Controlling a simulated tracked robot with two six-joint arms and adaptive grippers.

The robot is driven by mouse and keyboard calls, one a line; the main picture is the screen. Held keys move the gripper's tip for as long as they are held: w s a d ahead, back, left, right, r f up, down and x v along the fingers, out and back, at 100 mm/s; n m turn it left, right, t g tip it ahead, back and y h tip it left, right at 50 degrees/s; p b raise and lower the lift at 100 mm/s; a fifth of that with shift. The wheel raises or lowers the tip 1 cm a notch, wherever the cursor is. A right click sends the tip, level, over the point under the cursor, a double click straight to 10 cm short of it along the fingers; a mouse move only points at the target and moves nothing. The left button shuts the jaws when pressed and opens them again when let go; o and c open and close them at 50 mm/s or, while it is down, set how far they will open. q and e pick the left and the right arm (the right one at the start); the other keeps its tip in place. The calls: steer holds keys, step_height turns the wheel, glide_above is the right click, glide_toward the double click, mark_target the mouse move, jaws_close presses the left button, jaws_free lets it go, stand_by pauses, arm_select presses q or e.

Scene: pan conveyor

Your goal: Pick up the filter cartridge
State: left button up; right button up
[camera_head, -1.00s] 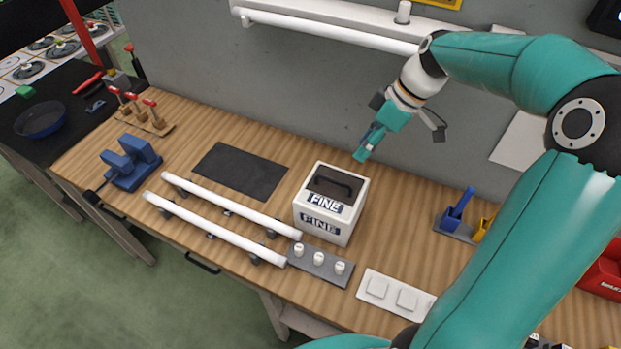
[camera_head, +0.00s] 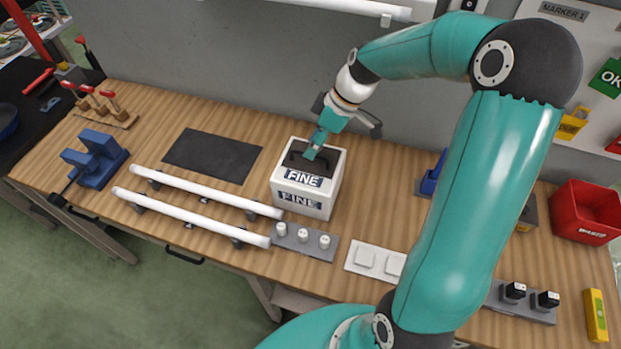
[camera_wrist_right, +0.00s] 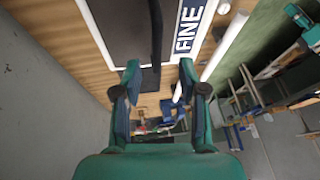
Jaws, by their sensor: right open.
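The filter cartridge (camera_head: 306,203) is a white box with dark-blue "FINE" labels and a dark recessed top with a black handle. It stands upright on the wooden bench. My right gripper (camera_head: 311,153) is over its top, close to the handle. In the right wrist view the fingers of the right gripper (camera_wrist_right: 159,75) are apart, and the black handle (camera_wrist_right: 156,35) of the cartridge runs down between them. I cannot tell whether the fingers touch it. My left gripper is not in view.
Two white tubes (camera_head: 205,192) lie left of the cartridge on holders. A dark mat (camera_head: 212,156) lies behind them. A grey plate with white knobs (camera_head: 304,241) sits in front. A blue fixture (camera_head: 95,160) is at the left, a red bin (camera_head: 586,212) at the right.

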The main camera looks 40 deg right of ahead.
mark_target(310, 174)
steer(key=x, duration=0.1)
steer(key=b+x, duration=0.1)
steer(key=x, duration=0.3)
steer(key=shift+d+f+b, duration=0.1)
steer(key=shift+d+b, duration=0.2)
steer(key=shift+s, duration=0.1)
jaws_close()
